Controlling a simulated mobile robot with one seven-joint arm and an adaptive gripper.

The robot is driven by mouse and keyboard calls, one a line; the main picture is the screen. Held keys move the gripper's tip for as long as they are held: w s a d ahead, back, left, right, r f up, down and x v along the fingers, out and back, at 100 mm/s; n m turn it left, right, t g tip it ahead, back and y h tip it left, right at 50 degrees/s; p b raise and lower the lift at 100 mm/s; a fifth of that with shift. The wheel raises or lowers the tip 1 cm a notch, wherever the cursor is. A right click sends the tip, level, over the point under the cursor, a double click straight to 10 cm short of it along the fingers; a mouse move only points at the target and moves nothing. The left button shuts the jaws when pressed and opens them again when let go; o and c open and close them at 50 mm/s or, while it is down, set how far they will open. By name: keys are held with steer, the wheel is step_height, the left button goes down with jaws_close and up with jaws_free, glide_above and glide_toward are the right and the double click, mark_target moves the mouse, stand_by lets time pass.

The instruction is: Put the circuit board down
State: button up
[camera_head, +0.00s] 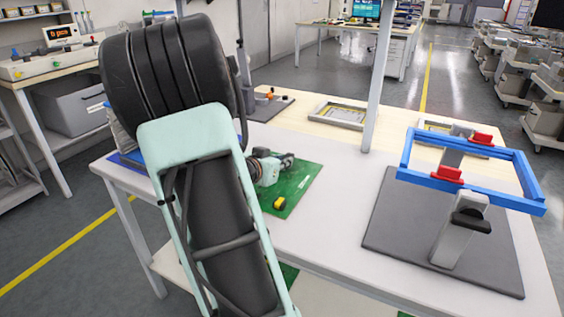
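My arm fills the left foreground and hides part of the table. A blue rectangular frame (478,194) with red clamps is held on a grey stand (462,230) at the right, clear of my gripper.
The stand is on a dark grey mat (395,225) on the white table (345,200). A shallow tray (342,112) and a pale upright post (376,90) are behind. The table between both mats is clear.

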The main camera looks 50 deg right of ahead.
steer(key=o, duration=0.4)
steer(key=shift+r, duration=0.1)
steer(key=shift+a+r, duration=0.15)
steer(key=shift+a, duration=0.05)
step_height(320, 180, up, 4)
steer(key=p, duration=0.4)
glide_above(265, 189)
steer(key=shift+r, duration=0.1)
steer(key=shift+s+a, duration=0.15)
steer(key=shift+a, duration=0.4)
steer(key=shift+r, duration=0.1)
